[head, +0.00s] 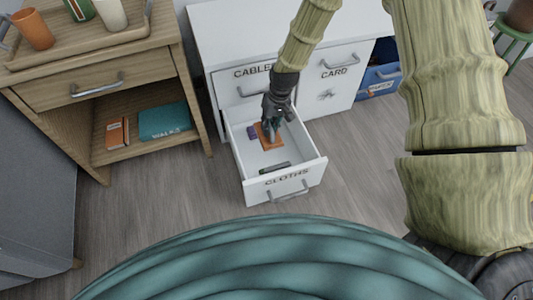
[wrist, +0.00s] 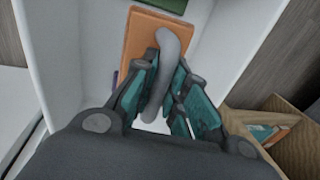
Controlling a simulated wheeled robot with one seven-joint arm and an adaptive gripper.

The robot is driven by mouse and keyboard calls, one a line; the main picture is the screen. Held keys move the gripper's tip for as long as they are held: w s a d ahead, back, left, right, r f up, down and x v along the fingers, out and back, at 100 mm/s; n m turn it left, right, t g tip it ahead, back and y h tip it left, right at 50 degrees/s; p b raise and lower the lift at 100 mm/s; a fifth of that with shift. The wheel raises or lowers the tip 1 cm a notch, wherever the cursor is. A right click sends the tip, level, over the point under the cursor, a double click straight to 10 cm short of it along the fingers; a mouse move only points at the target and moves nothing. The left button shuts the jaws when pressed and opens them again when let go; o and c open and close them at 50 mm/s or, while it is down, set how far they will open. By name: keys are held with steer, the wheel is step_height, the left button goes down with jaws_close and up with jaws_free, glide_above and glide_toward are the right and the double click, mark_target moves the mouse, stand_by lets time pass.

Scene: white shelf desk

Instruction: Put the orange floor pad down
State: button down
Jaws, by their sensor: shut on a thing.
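The orange floor pad (head: 271,141) is a flat orange block with a grey loop handle. It is inside the open white drawer labelled CLOTHS (head: 316,165). My gripper (head: 269,126) reaches down into the drawer from above. In the wrist view, its teal fingers (wrist: 160,100) are closed around the grey handle, with the orange pad (wrist: 145,30) beyond them. The fingers hide part of the pad. I cannot tell whether the pad touches the drawer floor.
A small purple item (head: 252,132) lies left of the pad in the drawer, and a dark item (head: 274,167) near its front. A wooden cabinet (head: 95,90) stands to the left. The CARD drawer (head: 340,62) and a blue drawer (head: 380,78) are to the right.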

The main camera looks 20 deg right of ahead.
steer(key=shift+w+f+b, duration=0.25)
steer(key=shift+f+b, duration=0.25)
steer(key=shift+f, duration=0.7)
steer(key=shift+f+b, duration=2.7)
steer(key=shift+f, duration=1.8)
steer(key=shift+f, duration=0.1)
steer(key=c, duration=1.4)
jaws_free()
steer(key=shift+c, duration=0.2)
steer(key=r+p, duration=0.2)
steer(key=r, duration=0.2)
steer(key=d+r+p, duration=0.1)
steer(key=r+p, duration=0.2)
steer(key=r, duration=0.1)
steer(key=d+r+p, duration=0.1)
steer(key=r+p, duration=0.1)
steer(key=r, duration=0.2)
steer(key=shift+d, duration=0.15)
